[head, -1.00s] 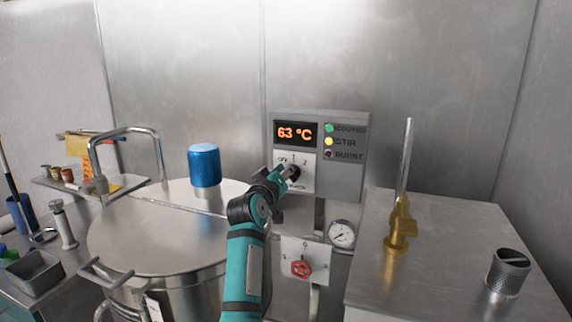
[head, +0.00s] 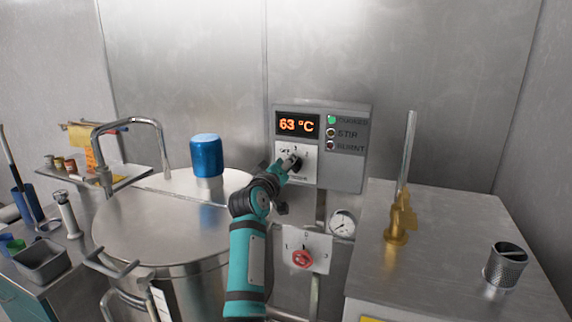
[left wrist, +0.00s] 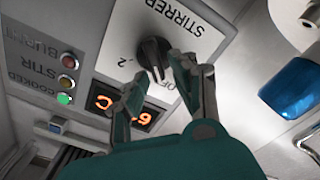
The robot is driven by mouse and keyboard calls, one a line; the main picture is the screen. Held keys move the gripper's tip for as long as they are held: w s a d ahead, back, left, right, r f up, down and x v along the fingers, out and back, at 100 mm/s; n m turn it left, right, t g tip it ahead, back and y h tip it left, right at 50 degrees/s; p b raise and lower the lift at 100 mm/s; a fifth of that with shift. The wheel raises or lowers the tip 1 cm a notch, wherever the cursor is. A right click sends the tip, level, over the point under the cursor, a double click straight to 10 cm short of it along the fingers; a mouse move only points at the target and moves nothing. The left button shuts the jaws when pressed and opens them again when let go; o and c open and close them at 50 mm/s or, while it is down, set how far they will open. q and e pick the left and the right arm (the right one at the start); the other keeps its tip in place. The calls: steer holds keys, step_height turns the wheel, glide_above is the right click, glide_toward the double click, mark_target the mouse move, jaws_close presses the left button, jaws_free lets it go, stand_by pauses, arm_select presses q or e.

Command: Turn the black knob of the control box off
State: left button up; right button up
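The grey control box (head: 345,165) hangs on the back wall, showing 63 °C. Its black knob (head: 291,163) sits on a white plate and also shows in the left wrist view (left wrist: 153,54), where its pointer end faces the partly hidden OFF mark. The green lamp (head: 332,120) is lit and the stir lamp (head: 331,133) is dark. My left gripper (head: 285,166) is at the knob. In the left wrist view its fingers (left wrist: 158,72) are apart, one close beside the knob; whether either touches is unclear. My right gripper is out of view.
A large steel pot (head: 165,230) with a blue cylinder (head: 207,155) stands left of the arm. Below the box are a red valve knob (head: 302,258) and a gauge (head: 342,223). A steel cabinet (head: 450,235) with a brass fitting (head: 398,225) stands at the right.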

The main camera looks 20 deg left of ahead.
arm_select(q)
steer(key=shift+o, duration=0.5)
steer(key=shift+s, duration=0.1)
steer(key=s, duration=0.7)
steer(key=shift+s, duration=0.2)
steer(key=shift+a+f, duration=0.1)
